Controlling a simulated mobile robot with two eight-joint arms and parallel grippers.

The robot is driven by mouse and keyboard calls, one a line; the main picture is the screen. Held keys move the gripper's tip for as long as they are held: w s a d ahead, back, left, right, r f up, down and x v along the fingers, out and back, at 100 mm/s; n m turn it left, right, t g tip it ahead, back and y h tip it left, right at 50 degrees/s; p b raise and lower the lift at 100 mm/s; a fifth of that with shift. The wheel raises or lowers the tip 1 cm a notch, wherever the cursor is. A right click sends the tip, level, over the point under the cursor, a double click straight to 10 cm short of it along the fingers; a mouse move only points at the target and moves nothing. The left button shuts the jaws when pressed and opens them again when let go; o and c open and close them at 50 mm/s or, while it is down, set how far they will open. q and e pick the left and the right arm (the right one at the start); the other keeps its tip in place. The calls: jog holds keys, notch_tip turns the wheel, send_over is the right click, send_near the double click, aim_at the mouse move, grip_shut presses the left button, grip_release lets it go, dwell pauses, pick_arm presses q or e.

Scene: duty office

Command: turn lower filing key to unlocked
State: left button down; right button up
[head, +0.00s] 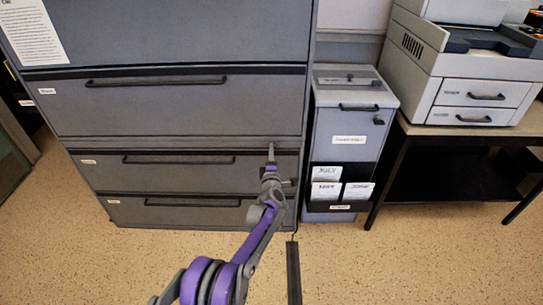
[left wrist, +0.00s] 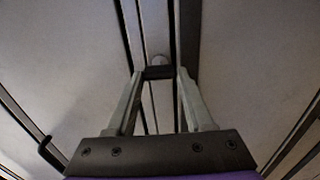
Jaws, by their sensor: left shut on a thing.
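The grey filing cabinet (head: 180,108) fills the left of the head view. My left gripper (head: 271,155) reaches up to its front near the right edge, by the strip between two drawers. In the left wrist view my left gripper (left wrist: 158,84) has its fingertips closed on a small dark key bow (left wrist: 158,72), which I take to be the lower filing key. A small round pale lock face (left wrist: 159,59) shows just beyond it. The key is hidden behind the gripper in the head view. I cannot tell its turn angle against any lock marking. My right gripper is not in view.
Dark bar handles (head: 155,82) stick out from the drawers. A narrow grey cabinet (head: 345,130) with a card rack (head: 340,207) stands close on the right. A printer (head: 475,95) sits on a dark table farther right. The speckled floor in front is mostly clear.

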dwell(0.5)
pick_arm(q)
jog(key=shift+c, duration=1.4)
grip_release()
jog(key=s+p, duration=0.2)
jog(key=s, duration=0.8)
jog(key=shift+s, duration=0.4)
